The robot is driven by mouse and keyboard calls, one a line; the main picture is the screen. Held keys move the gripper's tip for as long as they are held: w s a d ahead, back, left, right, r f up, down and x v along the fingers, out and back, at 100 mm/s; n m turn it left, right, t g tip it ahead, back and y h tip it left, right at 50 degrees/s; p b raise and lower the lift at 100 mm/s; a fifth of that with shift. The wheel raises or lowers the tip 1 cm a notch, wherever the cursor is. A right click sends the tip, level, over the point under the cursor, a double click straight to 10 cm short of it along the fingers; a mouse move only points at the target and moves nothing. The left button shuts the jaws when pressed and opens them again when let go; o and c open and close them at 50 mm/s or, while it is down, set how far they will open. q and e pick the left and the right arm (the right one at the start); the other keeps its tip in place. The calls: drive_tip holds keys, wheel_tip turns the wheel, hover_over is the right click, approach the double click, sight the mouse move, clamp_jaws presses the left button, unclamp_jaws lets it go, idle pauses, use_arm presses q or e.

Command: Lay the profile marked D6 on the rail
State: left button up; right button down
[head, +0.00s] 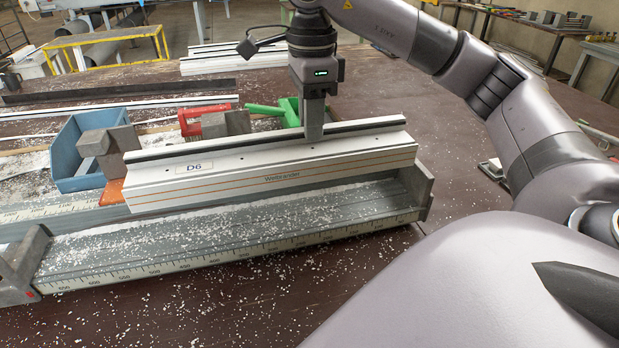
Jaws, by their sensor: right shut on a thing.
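My left gripper is not in view.
A blue bin (78,152) with a grey block stands behind the rail at left. More white profiles (215,65) lie farther back.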

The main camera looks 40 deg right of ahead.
wheel_tip(320, 180, down, 10)
drive_tip(key=shift+r, duration=0.2)
idle(0.3)
drive_tip(key=shift+f, duration=0.15)
drive_tip(key=c, duration=1)
unclamp_jaws()
wheel_tip(320, 180, up, 12)
drive_tip(key=shift+r+p, duration=0.15)
drive_tip(key=shift+p, duration=0.3)
drive_tip(key=shift+s, duration=0.1)
